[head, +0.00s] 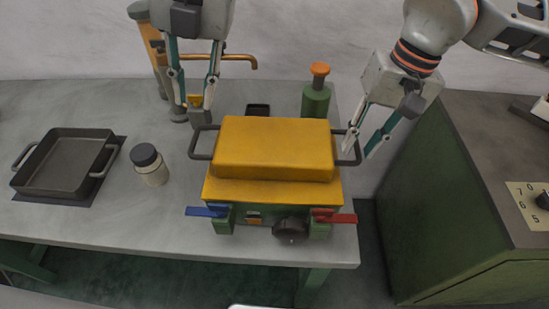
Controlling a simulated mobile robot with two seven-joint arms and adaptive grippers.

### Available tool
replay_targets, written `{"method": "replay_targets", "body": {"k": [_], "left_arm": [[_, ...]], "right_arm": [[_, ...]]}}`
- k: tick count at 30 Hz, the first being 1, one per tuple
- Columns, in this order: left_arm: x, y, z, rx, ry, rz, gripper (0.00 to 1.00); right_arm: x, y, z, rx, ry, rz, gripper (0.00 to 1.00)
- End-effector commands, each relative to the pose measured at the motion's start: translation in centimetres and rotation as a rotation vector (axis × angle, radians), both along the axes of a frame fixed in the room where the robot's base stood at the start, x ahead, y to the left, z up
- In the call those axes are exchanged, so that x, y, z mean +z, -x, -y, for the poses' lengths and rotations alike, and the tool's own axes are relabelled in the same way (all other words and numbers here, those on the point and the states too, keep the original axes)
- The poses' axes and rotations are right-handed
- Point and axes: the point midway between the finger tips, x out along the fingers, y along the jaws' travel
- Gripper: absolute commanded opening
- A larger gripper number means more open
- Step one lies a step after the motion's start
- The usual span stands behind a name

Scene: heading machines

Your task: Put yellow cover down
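The yellow cover (275,145) is a block with a dark loop handle at its left (198,146) and another at its right (356,150). It appears to rest level on the yellow top (270,192) of a green machine; any small gap is hidden. My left gripper (191,115) has its fingers spread and points down just behind the left handle, apparently holding nothing. My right gripper (360,150) has its fingers spread at the right handle, one fingertip overlapping it in view. I cannot tell whether it touches the handle.
A blue lever (207,211) and a red lever (336,217) stick out at the machine's front. A dark tray (65,165) and a jar (149,165) stand to the left. A green bottle (316,95) stands behind the cover. A green cabinet (445,190) is at right.

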Motion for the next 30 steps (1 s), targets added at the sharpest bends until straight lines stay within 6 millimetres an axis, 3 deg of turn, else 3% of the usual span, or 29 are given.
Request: {"method": "replay_targets", "body": {"k": [6, 13, 19, 30], "left_arm": [[0.0, 0.0, 0.0, 0.000, 0.000, 0.000, 0.24], [0.0, 0.0, 0.0, 0.000, 0.000, 0.000, 0.24], [0.0, 0.0, 0.0, 0.000, 0.000, 0.000, 0.24], [0.0, 0.0, 0.0, 0.000, 0.000, 0.000, 0.24]], "right_arm": [[4.7, -0.2, 0.8, -0.004, -0.001, 0.005, 0.24], [8.3, -0.2, 1.5, -0.003, -0.001, 0.004, 0.24], [9.6, -0.1, 1.7, -0.001, -0.001, 0.001, 0.24], [9.6, -0.1, 1.8, -0.001, 0.000, 0.000, 0.24]]}}
